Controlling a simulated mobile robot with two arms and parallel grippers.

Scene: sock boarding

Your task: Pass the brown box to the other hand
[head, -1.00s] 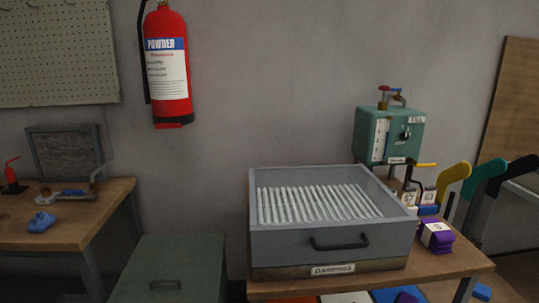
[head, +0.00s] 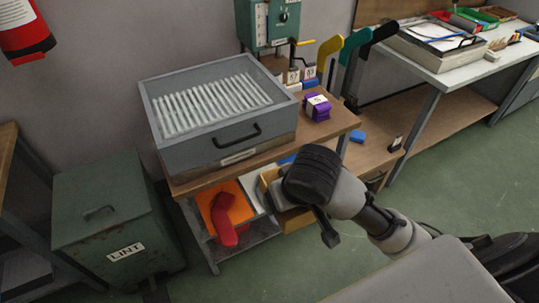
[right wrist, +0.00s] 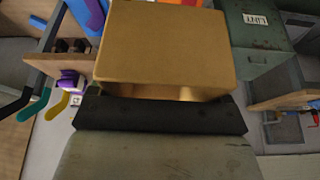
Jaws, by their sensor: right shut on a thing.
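The brown box (right wrist: 170,45) fills the upper middle of the right wrist view, right in front of my right gripper (right wrist: 160,112). My right gripper is shut on it; the fingertips are mostly hidden by the box. In the head view my right gripper (head: 277,190) reaches in from the right, in front of the bench's lower shelf. Only part of the brown box (head: 296,221) shows there, behind the gripper and wrist. My left gripper is not in view.
A green lint bin (head: 100,215) stands at left. A red item (head: 229,220) lies on the lower shelf. Green floor (head: 445,160) is open at right.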

